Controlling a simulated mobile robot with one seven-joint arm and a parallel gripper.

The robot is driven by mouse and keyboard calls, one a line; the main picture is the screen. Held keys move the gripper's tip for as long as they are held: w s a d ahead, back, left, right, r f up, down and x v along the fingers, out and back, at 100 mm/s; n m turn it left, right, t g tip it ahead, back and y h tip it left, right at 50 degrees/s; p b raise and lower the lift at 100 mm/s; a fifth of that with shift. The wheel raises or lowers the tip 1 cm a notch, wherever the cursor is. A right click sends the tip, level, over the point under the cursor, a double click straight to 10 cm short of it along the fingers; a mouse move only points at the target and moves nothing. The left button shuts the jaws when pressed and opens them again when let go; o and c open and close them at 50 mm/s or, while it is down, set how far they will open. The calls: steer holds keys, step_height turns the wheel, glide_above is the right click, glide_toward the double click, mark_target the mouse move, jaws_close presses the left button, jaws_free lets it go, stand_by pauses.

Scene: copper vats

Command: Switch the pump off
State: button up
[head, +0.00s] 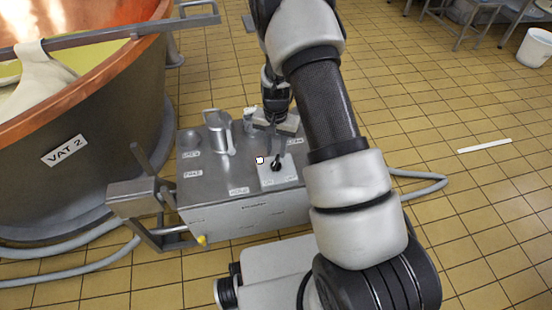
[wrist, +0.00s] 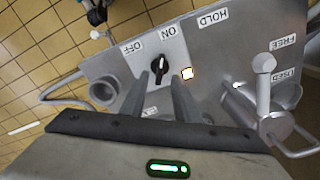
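The black rotary knob (head: 277,165) sits on a pale plate on top of a steel box (head: 240,212). In the wrist view the knob (wrist: 160,66) has an OFF label (wrist: 131,47) and an ON label (wrist: 168,31) beyond it. Its pointer looks turned toward the ON side, but it is small. A bright square lamp (wrist: 187,73) is lit beside the knob. My gripper (head: 272,143) is above the box, pointing down. In the wrist view its two fingers (wrist: 161,88) are apart and empty, with the knob showing between and beyond their tips. Contact with the knob is not visible.
A steel jug (head: 218,132) with a handle stands on the box's left part; a small cup (wrist: 104,90) is on the other side of the knob. The copper vat (head: 110,120) labelled VAT 2 is at left. Hoses lie on the floor; tiled floor at right is mostly clear.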

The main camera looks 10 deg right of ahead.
mark_target(276, 160)
steer(key=shift+f+b, duration=0.35)
steer(key=shift+f, duration=1.8)
steer(key=shift+c, duration=0.4)
jaws_close()
steer(key=shift+n, duration=0.3)
steer(key=n+b, duration=0.1)
steer(key=n, duration=0.4)
steer(key=shift+n, duration=0.3)
steer(key=n, duration=0.5)
steer(key=shift+n, duration=0.3)
